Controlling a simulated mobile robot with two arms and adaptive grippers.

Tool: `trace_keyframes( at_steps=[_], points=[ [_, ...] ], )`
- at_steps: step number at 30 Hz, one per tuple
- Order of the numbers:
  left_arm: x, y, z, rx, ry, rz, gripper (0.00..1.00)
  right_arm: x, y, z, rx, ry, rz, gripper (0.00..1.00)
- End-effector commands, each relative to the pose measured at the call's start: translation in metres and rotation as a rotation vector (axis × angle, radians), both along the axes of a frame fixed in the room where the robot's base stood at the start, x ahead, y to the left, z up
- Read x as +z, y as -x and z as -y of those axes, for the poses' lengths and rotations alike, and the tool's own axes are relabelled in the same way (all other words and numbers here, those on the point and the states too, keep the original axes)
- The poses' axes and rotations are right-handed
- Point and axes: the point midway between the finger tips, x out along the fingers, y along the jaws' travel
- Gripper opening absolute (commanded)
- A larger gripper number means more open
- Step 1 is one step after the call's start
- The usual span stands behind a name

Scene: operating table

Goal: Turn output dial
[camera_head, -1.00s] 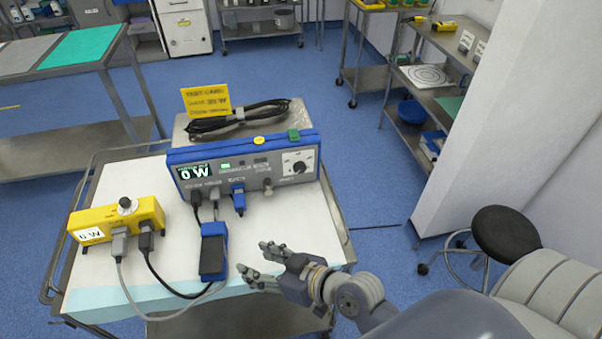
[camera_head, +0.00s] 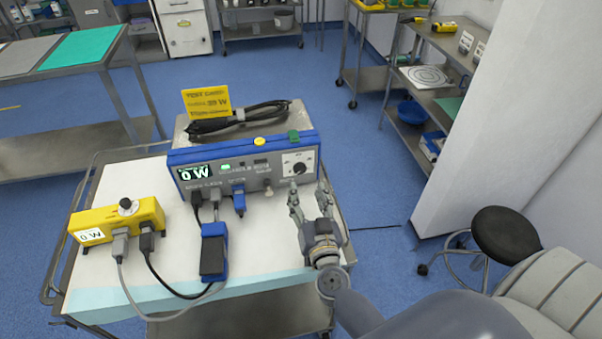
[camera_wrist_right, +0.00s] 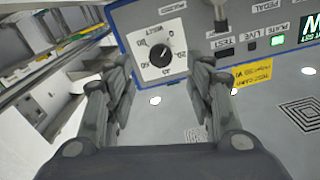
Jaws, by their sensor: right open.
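The blue and grey generator unit (camera_head: 225,181) stands on the cart, and its display reads "0 W". Its output dial (camera_head: 299,168) is a dark knob on a white plate at the right end of the front panel. In the right wrist view the dial (camera_wrist_right: 161,56) shows at upper middle, ahead of the fingers, with number marks around it. My right gripper (camera_head: 308,200) is open and empty, just in front of and below the dial, fingers pointing at the panel. In the wrist view its two fingers (camera_wrist_right: 157,85) are spread apart, not touching the dial. My left gripper is out of view.
A yellow meter box (camera_head: 118,220) with its own knob and a blue foot pedal (camera_head: 213,252) with cables stand left on the cart (camera_head: 265,245). A yellow card (camera_head: 207,102) and coiled black cable (camera_head: 240,118) are behind. A dark stool (camera_head: 505,232) stands right.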

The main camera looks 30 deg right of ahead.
Motion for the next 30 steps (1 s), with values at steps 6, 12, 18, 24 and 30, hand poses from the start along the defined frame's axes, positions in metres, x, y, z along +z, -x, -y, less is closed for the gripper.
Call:
trace_keyframes(
  at_steps=[6, 12, 18, 24, 30],
  points=[
    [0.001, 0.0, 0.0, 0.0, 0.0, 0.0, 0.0, 0.001, -0.042, 0.011, 0.001, 0.003, 0.003, 0.49],
    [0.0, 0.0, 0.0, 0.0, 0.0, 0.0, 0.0, 0.0, -0.066, 0.017, 0.002, 0.0, 0.001, 0.49],
    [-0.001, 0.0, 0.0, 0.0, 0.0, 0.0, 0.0, 0.0, -0.074, 0.019, 0.002, 0.001, 0.0, 0.49],
    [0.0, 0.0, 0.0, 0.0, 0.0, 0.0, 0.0, 0.0, -0.073, 0.019, 0.002, 0.001, 0.0, 0.49],
    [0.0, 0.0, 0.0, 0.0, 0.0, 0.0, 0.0, 0.0, -0.073, 0.019, 0.002, 0.001, 0.0, 0.06]
  ],
)
